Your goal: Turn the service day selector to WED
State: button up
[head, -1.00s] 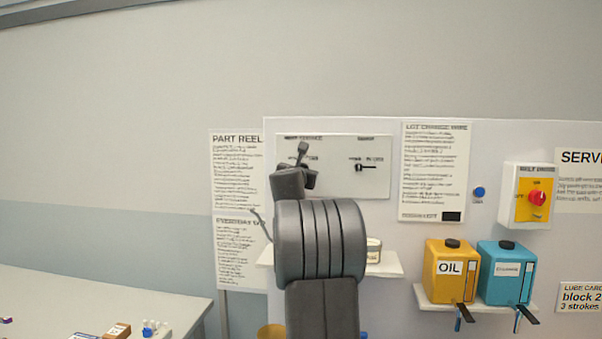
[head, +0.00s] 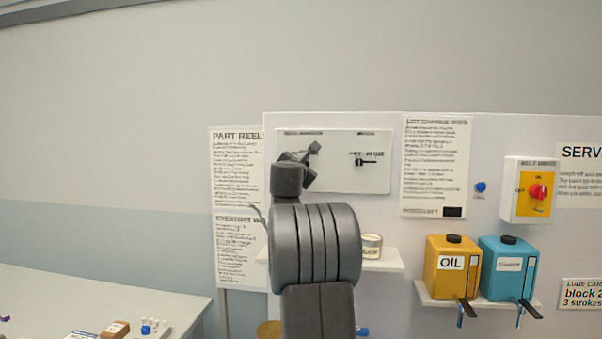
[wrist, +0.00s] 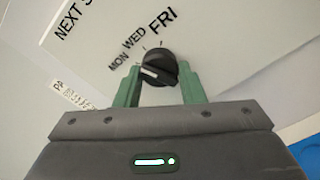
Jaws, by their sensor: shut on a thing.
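The day selector is a black round knob (wrist: 158,67) with a white pointer mark, on a pale panel in the wrist view. MON, WED and FRI are printed around its upper left side. The white mark points left, towards the MON side rather than WED. My gripper (wrist: 160,78) has its green fingers on either side of the knob, shut on it. In the head view my arm covers the selector, on the left part of the white panel (head: 345,180).
A second switch (head: 364,161) sits on the same panel, right of my arm. Below is a shelf (head: 385,263) with a small tin (head: 371,246). Farther right are a yellow oil container (head: 450,268), a blue container (head: 507,268) and a red rotary switch (head: 538,192).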

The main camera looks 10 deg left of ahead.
jog(key=m+b, duration=0.1)
jog(key=m, duration=0.3)
jog(key=shift+b, duration=0.35)
jog(key=shift+r, duration=0.1)
dwell(0.3)
jog(key=o, duration=1)
jog(key=shift+s, duration=0.1)
jog(key=s+b, duration=0.5)
jog(key=s, duration=0.8)
jog(key=shift+s, duration=0.35)
jog(key=w+p, duration=0.5)
jog(key=w, duration=0.9)
